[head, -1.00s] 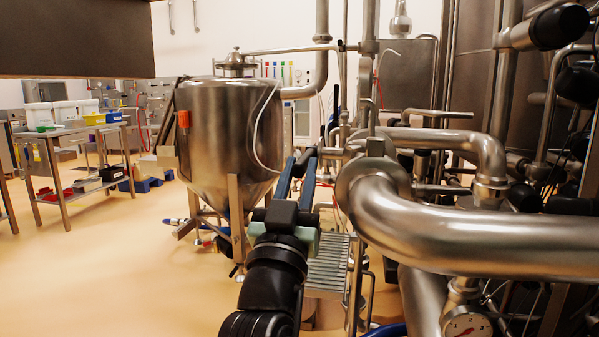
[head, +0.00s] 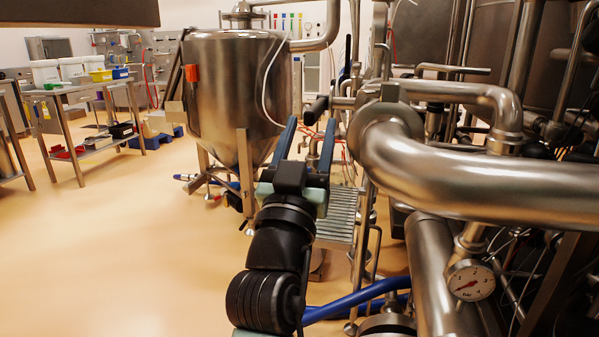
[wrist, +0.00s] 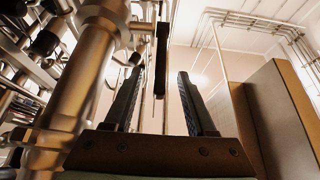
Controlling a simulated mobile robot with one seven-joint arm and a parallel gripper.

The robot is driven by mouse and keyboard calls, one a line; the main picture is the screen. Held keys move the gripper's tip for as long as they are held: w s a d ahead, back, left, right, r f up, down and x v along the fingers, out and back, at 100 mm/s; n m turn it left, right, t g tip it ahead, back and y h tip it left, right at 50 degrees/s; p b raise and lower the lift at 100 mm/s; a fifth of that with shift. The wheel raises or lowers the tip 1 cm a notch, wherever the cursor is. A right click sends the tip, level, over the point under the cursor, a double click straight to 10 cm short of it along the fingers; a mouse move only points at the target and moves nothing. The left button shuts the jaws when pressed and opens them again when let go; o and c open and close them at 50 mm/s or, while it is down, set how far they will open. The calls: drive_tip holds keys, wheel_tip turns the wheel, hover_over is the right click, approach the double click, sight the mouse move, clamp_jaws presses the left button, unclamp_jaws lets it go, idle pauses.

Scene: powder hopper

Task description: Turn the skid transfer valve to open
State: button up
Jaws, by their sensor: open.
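A valve with a dark bar handle (head: 316,109) sits on the steel pipework just above my fingertips in the head view. The handle also shows in the wrist view (wrist: 162,50), hanging from a pipe fitting and lined up with the gap between my fingers. My gripper (head: 311,121) is open and empty, its two blue-black fingers pointing up and away toward the handle. In the wrist view my gripper (wrist: 160,72) has its fingertips on either side of the handle's lower end. I cannot tell whether they reach around it or stop short of it.
A large steel pipe (head: 480,175) with a pressure gauge (head: 471,280) below it runs close on the right. A steel hopper (head: 237,95) stands left of my gripper, and a work table (head: 85,85) stands farther left. The floor at left is clear.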

drive_tip(key=b+v, duration=0.2)
drive_tip(key=v, duration=0.9)
drive_tip(key=shift+s+f, duration=0.15)
drive_tip(key=shift+s, duration=0.1)
